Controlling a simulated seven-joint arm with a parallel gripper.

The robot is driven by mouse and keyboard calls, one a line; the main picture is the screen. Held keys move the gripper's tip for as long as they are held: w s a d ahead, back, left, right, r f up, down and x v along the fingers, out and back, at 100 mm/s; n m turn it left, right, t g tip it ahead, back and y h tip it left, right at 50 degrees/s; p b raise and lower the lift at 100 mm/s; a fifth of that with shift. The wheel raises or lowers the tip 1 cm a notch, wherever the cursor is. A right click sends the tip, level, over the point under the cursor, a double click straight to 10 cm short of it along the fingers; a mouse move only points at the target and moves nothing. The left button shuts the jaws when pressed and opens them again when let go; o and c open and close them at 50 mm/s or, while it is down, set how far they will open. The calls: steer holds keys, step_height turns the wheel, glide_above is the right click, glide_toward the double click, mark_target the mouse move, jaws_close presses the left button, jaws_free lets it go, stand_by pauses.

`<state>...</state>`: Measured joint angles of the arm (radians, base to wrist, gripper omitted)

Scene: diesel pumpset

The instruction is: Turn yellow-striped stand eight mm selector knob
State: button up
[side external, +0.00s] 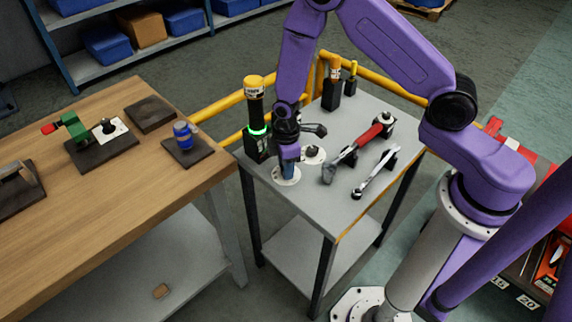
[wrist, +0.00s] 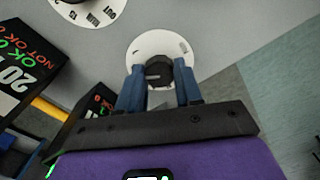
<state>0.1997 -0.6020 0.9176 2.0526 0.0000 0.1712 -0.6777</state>
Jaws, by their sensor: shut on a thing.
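The grey-topped stand (side external: 332,205) has a yellow stripe along its right edge. Near its front left corner is a round white dial plate (side external: 285,178), which also shows in the wrist view (wrist: 148,42). A dark selector knob (wrist: 158,72) stands at its middle. My gripper (side external: 288,158) points down over this dial. In the wrist view its two blue fingers (wrist: 159,80) are shut on the knob, one on each side. The plate's markings are too small to read. In the side view the fingers hide the knob.
A second white dial with a dark knob (side external: 312,153) sits just behind. A black gauge with a green ring (side external: 255,130) stands left. A red-handled tool (side external: 358,148) and a wrench (side external: 376,172) lie right. A wooden bench (side external: 120,190) is at left; yellow rails (side external: 225,103) run behind.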

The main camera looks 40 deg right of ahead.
stand_by(0.3)
steer(key=o, duration=1)
steer(key=shift+o, duration=0.2)
step_height(320, 180, up, 17)
steer(key=shift+r, duration=0.2)
